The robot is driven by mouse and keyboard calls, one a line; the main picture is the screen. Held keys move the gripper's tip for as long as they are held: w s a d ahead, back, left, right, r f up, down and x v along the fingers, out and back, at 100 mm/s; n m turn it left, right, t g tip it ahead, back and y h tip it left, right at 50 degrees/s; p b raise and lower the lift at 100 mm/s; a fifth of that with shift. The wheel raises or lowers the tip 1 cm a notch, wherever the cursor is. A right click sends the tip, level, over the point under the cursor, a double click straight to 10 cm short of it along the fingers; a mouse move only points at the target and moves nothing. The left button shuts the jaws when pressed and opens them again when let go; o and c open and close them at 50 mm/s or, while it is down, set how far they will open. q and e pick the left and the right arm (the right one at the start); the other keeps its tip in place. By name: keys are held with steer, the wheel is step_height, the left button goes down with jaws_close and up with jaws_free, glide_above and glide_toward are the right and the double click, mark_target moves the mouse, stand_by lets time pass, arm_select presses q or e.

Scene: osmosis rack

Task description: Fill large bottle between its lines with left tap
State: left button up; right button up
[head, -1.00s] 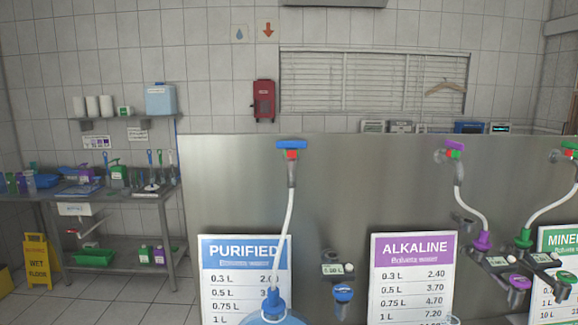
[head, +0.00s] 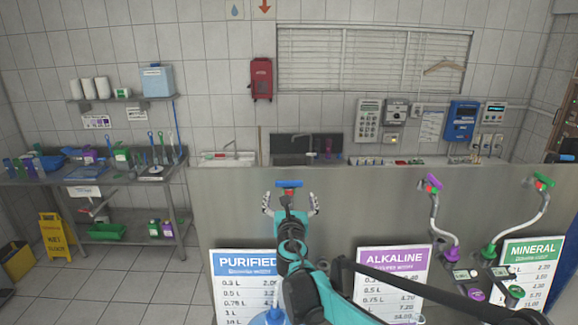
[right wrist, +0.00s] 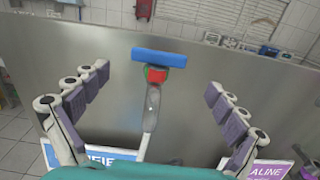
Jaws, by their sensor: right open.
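The left tap has a blue handle (head: 289,184) on the steel panel above the PURIFIED sign (head: 243,262). In the right wrist view the blue handle (right wrist: 159,58) sits above a red and green part and a pale spout. My right gripper (head: 290,203) is open, with its fingers on either side of the tap; in the right wrist view the fingers (right wrist: 148,84) stand apart from the handle. A large blue bottle (head: 266,317) shows only its top at the bottom edge; its lines are out of view. My left gripper is not in view.
The ALKALINE tap (head: 431,184) and MINERAL tap (head: 543,182) with hoses stand to the right. The ALKALINE sign (head: 393,262) is partly behind my arm.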

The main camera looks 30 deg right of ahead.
mark_target(289, 184)
steer(key=shift+w+d+r+n, duration=0.25)
steer(key=shift+w+n, duration=0.15)
steer(key=shift+w, duration=0.2)
steer(key=p+x, duration=0.1)
steer(key=x, duration=0.5)
steer(key=shift+w+d+f, duration=0.1)
steer(key=shift+w+d, duration=0.05)
steer(key=shift+w, duration=0.2)
steer(key=c, duration=1.2)
